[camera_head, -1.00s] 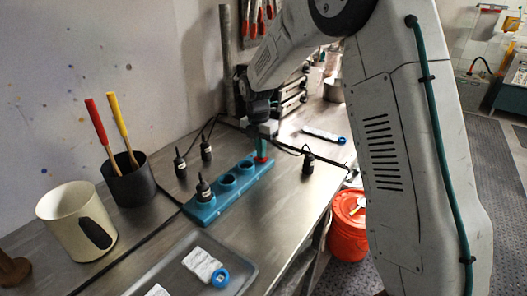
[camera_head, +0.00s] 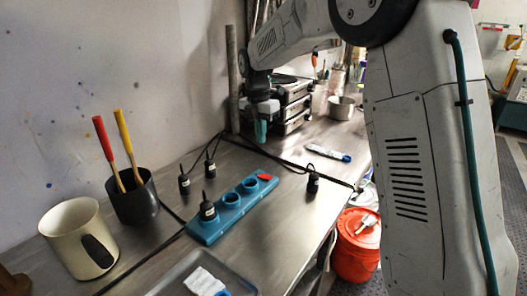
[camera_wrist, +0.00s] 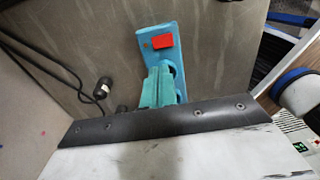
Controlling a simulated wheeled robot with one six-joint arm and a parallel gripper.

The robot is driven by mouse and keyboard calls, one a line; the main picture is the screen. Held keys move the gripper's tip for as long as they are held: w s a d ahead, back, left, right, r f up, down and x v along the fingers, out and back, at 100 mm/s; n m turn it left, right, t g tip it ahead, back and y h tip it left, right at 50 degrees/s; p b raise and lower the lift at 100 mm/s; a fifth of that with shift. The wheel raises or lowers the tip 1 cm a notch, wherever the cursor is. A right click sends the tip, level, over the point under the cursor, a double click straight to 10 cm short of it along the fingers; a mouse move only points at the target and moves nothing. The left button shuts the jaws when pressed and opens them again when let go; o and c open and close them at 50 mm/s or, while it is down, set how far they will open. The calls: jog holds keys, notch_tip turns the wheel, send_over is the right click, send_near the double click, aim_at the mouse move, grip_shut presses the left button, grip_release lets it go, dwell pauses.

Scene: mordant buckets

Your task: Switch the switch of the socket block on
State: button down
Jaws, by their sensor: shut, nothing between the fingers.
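The blue socket block (camera_head: 238,207) lies on the metal bench, with a black plug (camera_head: 207,210) standing in its near socket and open sockets beyond. Its red switch (camera_head: 265,177) is at the far end. In the wrist view the block (camera_wrist: 152,64) shows the red switch (camera_wrist: 162,41) with a small red dot beside it. I cannot tell clearly which way the switch is tipped. My gripper (camera_head: 261,138) is shut and empty, raised above the bench beyond the switch and apart from it. Its teal fingers (camera_wrist: 158,88) hide part of the block in the wrist view.
Loose black plugs (camera_head: 184,184) and (camera_head: 313,182) stand beside the block, with cables across the bench. A cream pot (camera_head: 75,240) and a dark cup (camera_head: 135,197) of tools stand left. A tray (camera_head: 180,272) is in front. An orange bucket (camera_head: 356,248) stands off the bench edge.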

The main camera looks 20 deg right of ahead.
aim_at(269, 177)
notch_tip(269, 177, up, 2)
jog(key=shift+w+a+r, duration=0.1)
jog(key=shift+w+r, duration=0.05)
jog(key=shift+r, duration=0.1)
jog(key=shift+g, duration=0.3)
jog(key=s+f, duration=0.1)
jog(key=f, duration=0.3)
jog(key=d+f, duration=0.1)
jog(key=f, duration=0.4)
jog(key=s+f, duration=0.1)
jog(key=f, duration=0.4)
jog(key=shift+s+d, duration=0.3)
jog(key=shift+d, duration=0.1)
